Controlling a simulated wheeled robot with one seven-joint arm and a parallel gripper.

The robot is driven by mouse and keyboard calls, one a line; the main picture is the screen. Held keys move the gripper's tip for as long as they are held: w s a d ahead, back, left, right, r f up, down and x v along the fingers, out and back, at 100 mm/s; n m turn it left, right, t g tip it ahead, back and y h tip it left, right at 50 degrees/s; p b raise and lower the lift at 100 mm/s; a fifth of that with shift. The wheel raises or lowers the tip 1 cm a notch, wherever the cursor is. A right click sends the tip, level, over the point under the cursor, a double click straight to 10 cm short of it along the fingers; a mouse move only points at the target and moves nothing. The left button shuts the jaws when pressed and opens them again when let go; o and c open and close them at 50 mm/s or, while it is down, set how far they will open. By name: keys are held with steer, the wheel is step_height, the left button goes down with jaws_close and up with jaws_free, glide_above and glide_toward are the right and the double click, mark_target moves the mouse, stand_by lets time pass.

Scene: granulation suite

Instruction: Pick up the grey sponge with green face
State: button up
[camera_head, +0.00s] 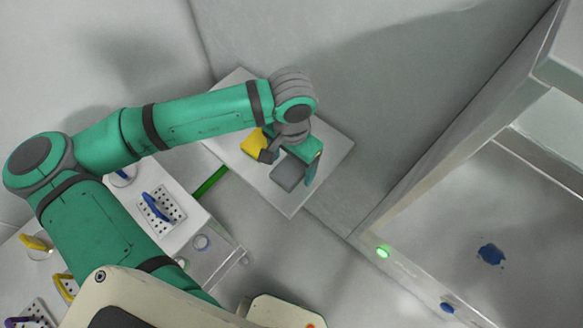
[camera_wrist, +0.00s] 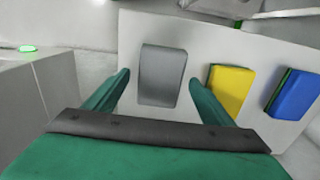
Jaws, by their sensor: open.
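The grey sponge (camera_head: 287,174) lies on a light-coloured board or table top (camera_head: 328,146), with its grey side up. It also shows in the wrist view (camera_wrist: 162,76), where its green face is not visible. My gripper (camera_wrist: 159,80) is open and empty. In the wrist view its two green fingers appear on the left and right of the grey sponge, apart from it. In the head view my gripper (camera_head: 298,166) is over the sponge and partly covers it. The height of the fingertips above the surface is hard to tell.
A yellow sponge with a green side (camera_wrist: 228,88) lies right of the grey one in the wrist view, close to my right finger. A blue sponge with a green side (camera_wrist: 292,94) lies farther right. A large cabinet with a green light (camera_head: 383,251) stands at the right in the head view.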

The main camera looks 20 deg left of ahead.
steer(key=shift+c, duration=0.7)
steer(key=c, duration=1.1)
